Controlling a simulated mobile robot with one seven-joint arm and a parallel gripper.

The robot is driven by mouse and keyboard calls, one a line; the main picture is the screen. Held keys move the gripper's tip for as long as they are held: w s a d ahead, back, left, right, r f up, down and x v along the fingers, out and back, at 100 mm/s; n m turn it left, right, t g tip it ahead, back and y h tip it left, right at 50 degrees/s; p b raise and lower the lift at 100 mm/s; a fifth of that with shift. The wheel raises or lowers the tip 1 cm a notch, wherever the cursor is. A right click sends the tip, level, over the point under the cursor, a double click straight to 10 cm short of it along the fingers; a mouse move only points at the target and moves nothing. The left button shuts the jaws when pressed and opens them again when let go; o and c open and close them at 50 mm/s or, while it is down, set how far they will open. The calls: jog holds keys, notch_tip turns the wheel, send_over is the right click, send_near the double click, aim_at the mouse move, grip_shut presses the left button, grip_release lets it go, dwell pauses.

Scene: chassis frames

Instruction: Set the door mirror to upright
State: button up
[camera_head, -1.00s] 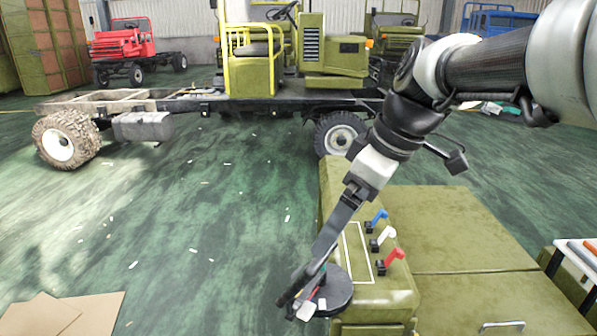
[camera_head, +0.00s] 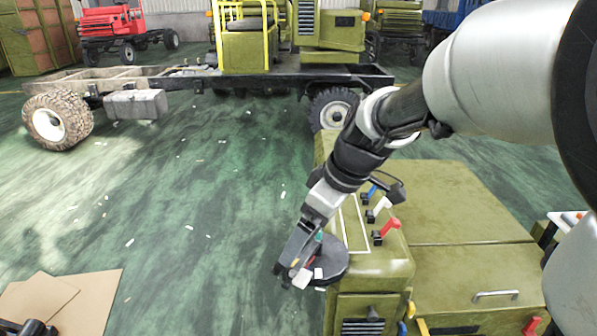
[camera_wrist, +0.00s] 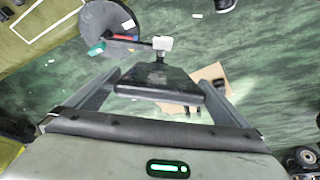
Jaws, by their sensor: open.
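A dark flat rectangular panel that looks like the door mirror (camera_wrist: 160,78) shows in the wrist view, with a small white piece at its far edge. It lies between the two spread fingers of my gripper (camera_wrist: 158,90); I cannot tell whether either finger touches it. In the head view my gripper (camera_head: 291,262) points down and left beside a round black disc (camera_head: 332,262) at the near left corner of the green cabinet. There the gripper hides most of the mirror, so its tilt is hard to judge. The disc also shows in the wrist view (camera_wrist: 98,20), upper left.
The green cabinet (camera_head: 460,215) carries blue, white and red levers (camera_head: 388,228) close to my wrist. A truck chassis (camera_head: 190,78) stands behind. Cardboard sheets (camera_head: 85,300) lie at lower left. The green floor between is mostly open.

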jog(key=c, duration=1.4)
jog(key=p, duration=0.2)
jog(key=a+r+h+p, duration=0.1)
jog(key=p, duration=0.1)
jog(key=shift+w+r+g, duration=0.2)
jog(key=shift+w+g, duration=0.15)
jog(key=shift+g, duration=0.05)
jog(key=p, duration=0.1)
jog(key=a+h+p, duration=0.1)
jog(key=p, duration=0.1)
jog(key=shift+w+a+r+g+p, duration=0.2)
jog(key=shift+w+r+g+p, duration=0.05)
jog(key=shift+w+g+p, duration=0.1)
jog(key=w+a+h+p, duration=0.1)
jog(key=p, duration=0.1)
jog(key=shift+a+f+g+h+p, duration=0.1)
jog(key=shift+a+g+h+p, duration=0.2)
jog(key=shift+g+p, duration=0.05)
jog(key=shift+w+a, duration=0.5)
jog(key=shift+a, duration=0.2)
jog(key=o, duration=1.4)
jog(key=shift+f, duration=0.1)
